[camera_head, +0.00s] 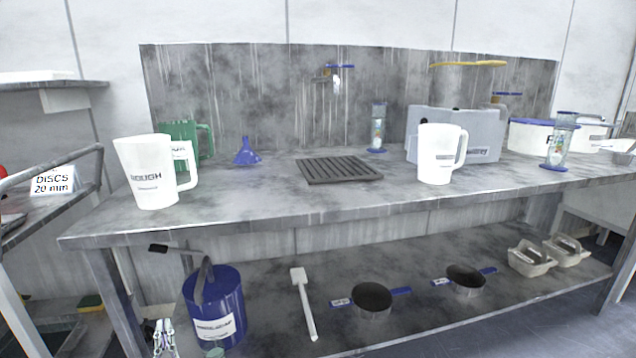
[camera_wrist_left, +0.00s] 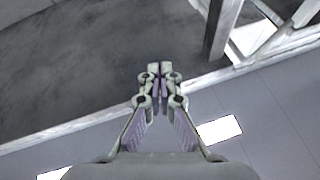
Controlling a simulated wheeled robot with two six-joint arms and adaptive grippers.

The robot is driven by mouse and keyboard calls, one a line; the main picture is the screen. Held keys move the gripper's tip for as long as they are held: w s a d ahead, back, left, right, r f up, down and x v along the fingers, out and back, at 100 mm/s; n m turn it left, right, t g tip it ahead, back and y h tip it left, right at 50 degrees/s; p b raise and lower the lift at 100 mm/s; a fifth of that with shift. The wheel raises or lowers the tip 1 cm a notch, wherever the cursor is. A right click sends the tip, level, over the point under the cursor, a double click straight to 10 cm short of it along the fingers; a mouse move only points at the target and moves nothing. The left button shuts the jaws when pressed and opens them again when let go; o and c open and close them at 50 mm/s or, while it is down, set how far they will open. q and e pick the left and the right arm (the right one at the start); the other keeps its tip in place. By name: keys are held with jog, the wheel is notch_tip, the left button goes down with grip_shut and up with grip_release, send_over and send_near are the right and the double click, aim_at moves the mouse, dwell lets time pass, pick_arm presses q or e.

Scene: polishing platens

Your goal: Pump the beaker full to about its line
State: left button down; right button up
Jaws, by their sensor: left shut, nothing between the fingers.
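A blue drum (camera_head: 228,285) with a white label stands on the lower shelf at the left. A grey curved arm rises from its top, and a dark flat end piece (camera_head: 158,248) shows to its left. A white jug marked ROUGH (camera_head: 150,172) and a second white jug (camera_head: 438,153) stand upright on the bench, with a green jug (camera_head: 180,133) behind the first. I cannot tell which vessel is the beaker; no fill line is readable. My left gripper (camera_head: 164,330) is shut and empty, low and left of the drum. Its closed fingertips show in the wrist view (camera_wrist_left: 159,68). My right gripper is out of view.
The lower shelf (camera_head: 270,335) also holds a white paddle (camera_head: 304,300), two dark pans (camera_head: 371,298) and grey trays (camera_head: 530,258). A blue funnel (camera_head: 246,152) and a slotted dark mat (camera_head: 340,169) lie on the bench. A bench leg (camera_head: 112,295) stands left of my gripper.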

pick_arm(q)
jog(key=s+d+f+m+g+h, duration=0.3)
jog(key=d+f+m+g+h, duration=0.2)
jog(key=d+f+h, duration=0.75)
jog(key=s+d+f+g, duration=0.1)
jog(key=s+f+g, duration=0.6)
jog(key=s+f, duration=0.3)
jog(key=s+a+f+n+g+y+p, duration=0.1)
jog(key=s+a+f+g+p, duration=0.15)
jog(key=s+p, duration=0.55)
jog(key=s+a+f+n+g+y+p, duration=0.1)
jog(key=s+a+f+g+y+p, duration=0.15)
jog(key=s+p, duration=0.5)
jog(key=s+a+r+g+p, duration=0.2)
jog(key=s+p, duration=1)
jog(key=p, duration=0.6)
jog(key=shift+s+a+m+g, duration=0.25)
jog(key=shift+a+g, duration=0.25)
jog(key=shift+a, duration=0.5)
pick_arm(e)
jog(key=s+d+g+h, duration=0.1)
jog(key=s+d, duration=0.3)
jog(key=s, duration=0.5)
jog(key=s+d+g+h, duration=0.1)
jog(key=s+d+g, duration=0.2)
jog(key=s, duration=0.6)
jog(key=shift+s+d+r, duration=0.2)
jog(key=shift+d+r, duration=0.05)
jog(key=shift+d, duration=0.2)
